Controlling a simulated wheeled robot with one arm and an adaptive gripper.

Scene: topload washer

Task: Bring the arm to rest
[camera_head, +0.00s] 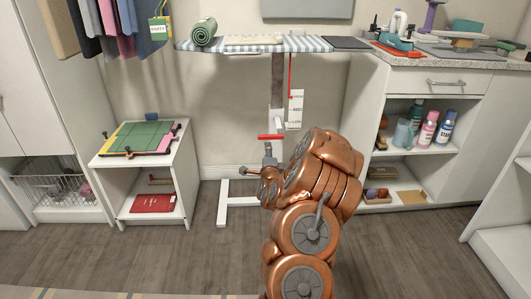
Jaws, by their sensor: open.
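My copper-coloured arm rises from the bottom middle and is folded up in front of the ironing board's stand. My gripper (256,160) is at its left end, small and partly hidden by the arm. Its grey fingers are spread apart, one pointing up and one to the left. I see nothing held between them. A red bar (270,137) shows just above the upper finger; I cannot tell whether they touch.
A striped ironing board (255,44) with a rolled green towel (203,32) is behind and above. A white side table (115,163) stands left, a white cabinet with shelves (446,99) right. A tag (295,108) hangs below the board. Floor is open between.

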